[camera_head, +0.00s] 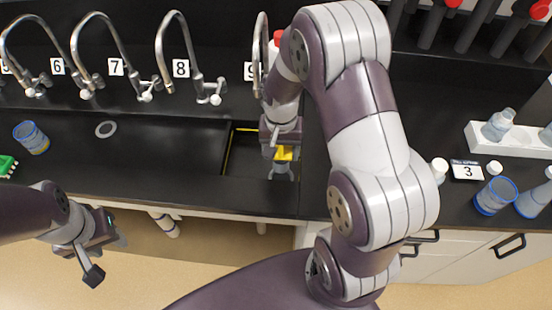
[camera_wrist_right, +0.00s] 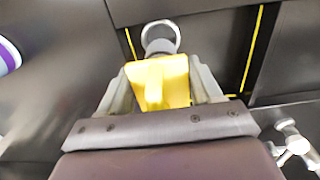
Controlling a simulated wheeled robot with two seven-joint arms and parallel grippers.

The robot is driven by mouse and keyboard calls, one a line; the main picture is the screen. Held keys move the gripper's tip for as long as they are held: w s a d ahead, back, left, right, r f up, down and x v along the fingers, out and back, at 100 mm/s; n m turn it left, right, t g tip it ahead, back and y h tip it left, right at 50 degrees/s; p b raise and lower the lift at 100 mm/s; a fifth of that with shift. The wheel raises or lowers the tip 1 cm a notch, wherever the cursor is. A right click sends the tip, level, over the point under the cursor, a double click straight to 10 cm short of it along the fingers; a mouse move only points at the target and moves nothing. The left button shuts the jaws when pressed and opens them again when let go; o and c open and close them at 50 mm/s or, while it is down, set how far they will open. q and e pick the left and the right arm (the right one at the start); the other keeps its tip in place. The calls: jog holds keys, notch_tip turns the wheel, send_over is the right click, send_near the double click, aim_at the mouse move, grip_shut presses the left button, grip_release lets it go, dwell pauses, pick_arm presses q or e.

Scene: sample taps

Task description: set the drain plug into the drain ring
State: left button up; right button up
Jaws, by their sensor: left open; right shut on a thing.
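The drain plug shows in the head view as a yellow handle (camera_head: 284,153) with a grey round part below it. My right gripper (camera_head: 281,150) is shut on the handle and holds the plug over a dark area edged with yellow lines. In the right wrist view the yellow handle (camera_wrist_right: 160,82) sits between the fingers, and a grey round end shows beyond it. My left gripper (camera_head: 107,257) is open and empty, in front of the counter edge.
Several curved taps stand along the back with number signs, such as 8 (camera_head: 181,68). A blue-banded beaker (camera_head: 31,137) and a green rack (camera_head: 7,166) are at the left. Bottles and a white rack (camera_head: 512,143) are at the right. The surface around the ring is clear.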

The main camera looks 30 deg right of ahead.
aim_at(282, 165)
jog(key=f, duration=0.1)
jog(key=s+f, duration=0.1)
jog(key=shift+f, duration=0.35)
jog(key=f, duration=0.1)
jog(key=w+f, duration=0.1)
jog(key=f, duration=0.1)
jog(key=shift+w, duration=0.15)
jog(key=shift+s+r, duration=0.15)
jog(key=shift+s, duration=0.15)
jog(key=shift+f, duration=0.3)
jog(key=o, duration=1.1)
jog(key=shift+w+f, duration=0.1)
